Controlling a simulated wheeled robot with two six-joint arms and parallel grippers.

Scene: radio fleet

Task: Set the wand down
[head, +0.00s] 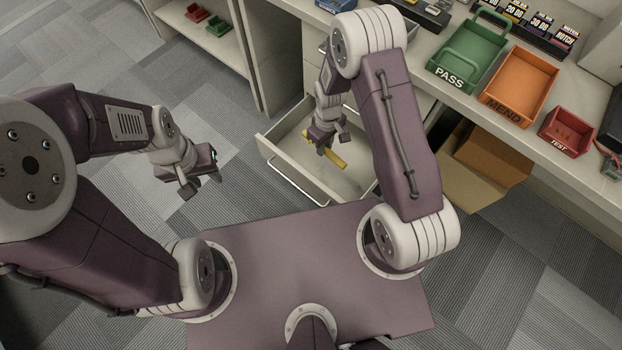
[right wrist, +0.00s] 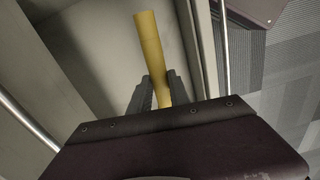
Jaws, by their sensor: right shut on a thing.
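The wand (head: 337,161) is a yellow stick in the head view, over the open drawer (head: 289,174). It also shows in the right wrist view (right wrist: 155,48), pointing away from my jaws. My right gripper (head: 323,143) is shut on the wand, and in the right wrist view its fingers (right wrist: 156,92) stand on both sides of it. I cannot tell whether the wand touches the drawer floor. My left gripper (head: 201,181) is empty over the carpet, left of the drawer, with its fingers apart.
The counter at the right holds a green PASS tray (head: 449,87), an orange MEND tray (head: 488,103) and a red TEST tray (head: 554,145). An open cardboard box (head: 464,183) stands below. A shelf (head: 175,14) with small red and green items is at the back left.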

